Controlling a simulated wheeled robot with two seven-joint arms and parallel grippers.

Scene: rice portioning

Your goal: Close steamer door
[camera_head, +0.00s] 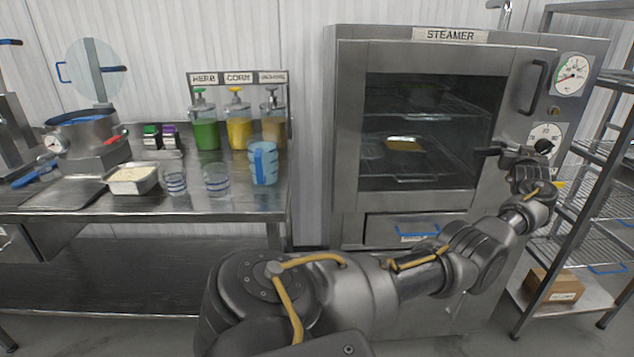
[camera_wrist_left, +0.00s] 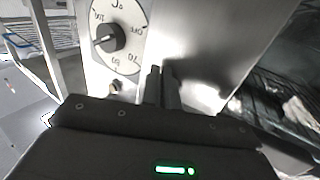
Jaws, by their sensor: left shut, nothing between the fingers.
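The steamer (camera_head: 450,60) stands at the right of the head view. Its door (camera_head: 350,130) has a large dark window, with wire racks and a small yellowish item behind it. The door's handle (camera_head: 533,88) is near its upper right side. The door sits close to the front frame; I cannot tell whether a narrow gap remains. My left gripper (camera_head: 484,151) is shut and empty at the door's right side, left of the lower dial. In the left wrist view its fingers (camera_wrist_left: 163,88) point at bright metal beside the dial (camera_wrist_left: 112,38); contact is unclear. My right gripper is out of view.
A steel table (camera_head: 240,200) at the left holds sauce bottles (camera_head: 204,125), a blue cup (camera_head: 263,163), a pan (camera_head: 132,178) and a pot (camera_head: 80,133). Wire shelving (camera_head: 590,205) with a cardboard box (camera_head: 553,287) stands close to the steamer's right. A drawer (camera_head: 385,229) lies under the door.

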